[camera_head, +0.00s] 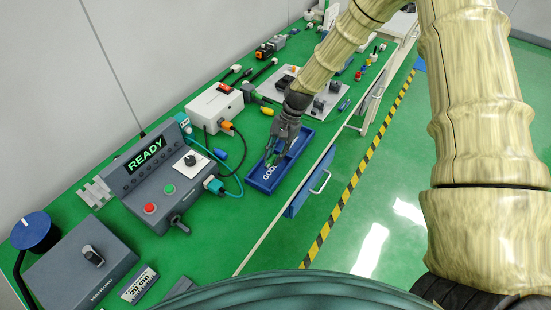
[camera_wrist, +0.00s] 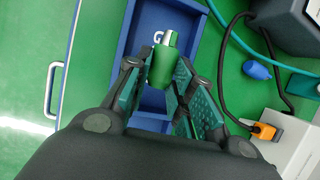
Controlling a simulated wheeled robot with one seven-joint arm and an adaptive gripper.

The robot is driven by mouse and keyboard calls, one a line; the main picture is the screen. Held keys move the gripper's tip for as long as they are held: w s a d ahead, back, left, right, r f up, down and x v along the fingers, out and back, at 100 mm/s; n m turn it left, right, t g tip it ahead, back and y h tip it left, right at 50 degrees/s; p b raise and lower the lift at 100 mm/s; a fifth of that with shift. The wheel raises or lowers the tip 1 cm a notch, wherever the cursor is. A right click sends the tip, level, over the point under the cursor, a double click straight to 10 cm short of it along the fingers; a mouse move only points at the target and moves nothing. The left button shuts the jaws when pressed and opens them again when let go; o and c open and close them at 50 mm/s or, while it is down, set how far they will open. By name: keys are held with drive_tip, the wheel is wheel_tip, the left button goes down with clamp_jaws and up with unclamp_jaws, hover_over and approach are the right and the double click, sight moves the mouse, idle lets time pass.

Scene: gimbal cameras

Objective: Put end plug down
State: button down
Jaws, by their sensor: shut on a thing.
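The end plug (camera_wrist: 163,62) is a green cylinder with a pale metal tip, seen in the wrist view between my fingers. My gripper (camera_wrist: 160,80) is shut on it. The plug is over the blue tray (camera_wrist: 119,50); I cannot tell whether it touches the tray floor. In the head view my gripper (camera_head: 277,150) points down into the blue tray (camera_head: 262,183), which has white lettering beginning "GOO". The plug is a small green patch there, mostly hidden by the fingers.
Left of the tray stands a grey tester (camera_head: 150,185) with a lit READY display and cables. A white box (camera_head: 213,108) with a red switch is behind. A grey fixture plate (camera_head: 318,103) lies beyond. An open blue drawer (camera_head: 305,190) sticks out at the table's front edge.

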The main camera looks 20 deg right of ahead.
sight(273, 169)
drive_tip(key=shift+f+p, duration=0.85)
drive_tip(key=shift+f, duration=0.85)
drive_tip(key=shift+s+f+b, duration=0.3)
drive_tip(key=shift+f, duration=0.15)
drive_tip(key=shift+s+a+f, duration=0.1)
drive_tip(key=shift+s+f, duration=0.1)
drive_tip(key=shift+f, duration=0.05)
drive_tip(key=c, duration=1.3)
unclamp_jaws()
drive_tip(key=shift+c, duration=0.2)
drive_tip(key=shift+o, duration=0.5)
drive_tip(key=shift+w+f, duration=0.25)
drive_tip(key=shift+w, duration=0.05)
drive_tip(key=shift+r, duration=0.1)
